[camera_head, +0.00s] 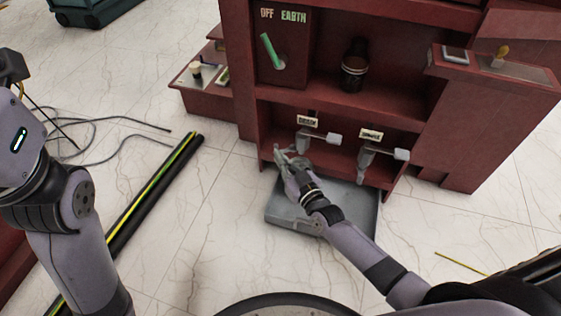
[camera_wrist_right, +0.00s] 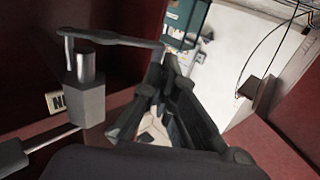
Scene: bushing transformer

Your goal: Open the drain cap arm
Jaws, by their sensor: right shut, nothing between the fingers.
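Two grey valves hang low in the dark red cabinet under small white labels: a left valve (camera_head: 305,138) and a right valve (camera_head: 368,160). My right gripper (camera_head: 285,160) is at the lower left of the left valve. In the wrist view a grey valve body (camera_wrist_right: 86,100) carries a flat thin arm (camera_wrist_right: 110,39) on top. The arm's far end is right beside the tips of my right gripper (camera_wrist_right: 164,72); whether they touch I cannot tell. The fingers are shut with nothing between them. My left arm shows at the left edge, its gripper out of view.
A grey tray (camera_head: 285,213) lies on the floor below the valves. A green handle (camera_head: 272,50) and a dark bushing (camera_head: 354,65) are higher in the cabinet. A black and yellow pole (camera_head: 150,198) and loose cables (camera_head: 110,125) lie on the floor at left.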

